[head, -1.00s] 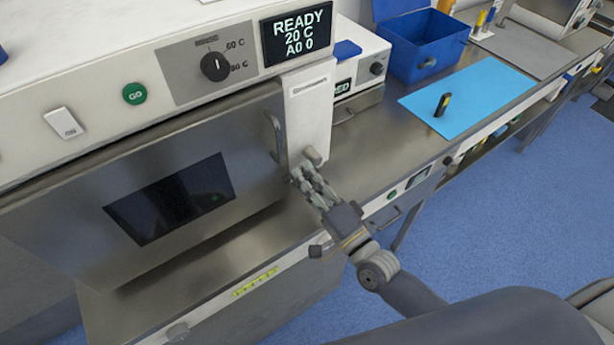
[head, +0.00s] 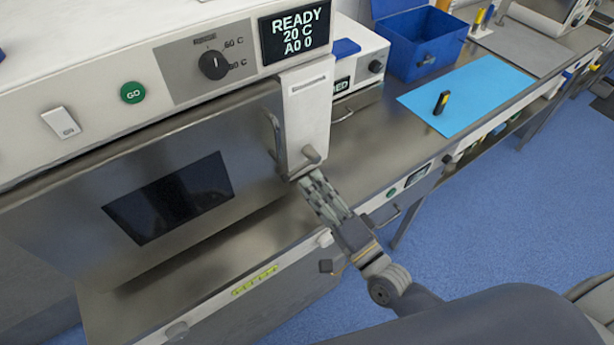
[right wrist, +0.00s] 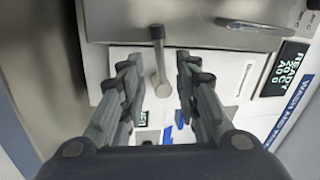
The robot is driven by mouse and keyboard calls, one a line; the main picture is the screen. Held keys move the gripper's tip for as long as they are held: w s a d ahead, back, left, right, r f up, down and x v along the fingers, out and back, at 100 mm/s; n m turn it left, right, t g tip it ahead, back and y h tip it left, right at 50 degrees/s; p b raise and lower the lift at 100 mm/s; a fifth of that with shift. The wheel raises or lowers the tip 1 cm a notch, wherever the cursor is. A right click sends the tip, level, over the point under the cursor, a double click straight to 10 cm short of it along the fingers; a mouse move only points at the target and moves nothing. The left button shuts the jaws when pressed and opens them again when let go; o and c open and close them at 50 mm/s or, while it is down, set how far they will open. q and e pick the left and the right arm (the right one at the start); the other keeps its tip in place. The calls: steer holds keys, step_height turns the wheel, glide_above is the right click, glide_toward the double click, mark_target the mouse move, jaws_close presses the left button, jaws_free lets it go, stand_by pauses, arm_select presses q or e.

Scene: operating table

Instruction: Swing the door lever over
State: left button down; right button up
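The door lever (head: 304,165) is a short grey bar with a rounded end on the white latch panel, at the right edge of the closed steel door (head: 85,225). In the head view it slants from lower left to upper right. My right gripper (head: 312,178) is just below and in front of the lever, its fingers pointing up at it. In the right wrist view, my right gripper (right wrist: 158,78) is open, and the lever (right wrist: 159,58) appears in the gap between the spread fingers, with no visible contact. My left gripper is not in view.
A door handle (head: 274,138) stands close left of the latch panel (head: 306,112). A white device (head: 358,55), a blue box (head: 420,45) and a blue mat (head: 480,85) with a small dark object (head: 441,103) are on the counter. Free floor is at right.

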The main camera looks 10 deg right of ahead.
steer(key=v, duration=0.8)
steer(key=shift+s, duration=0.2)
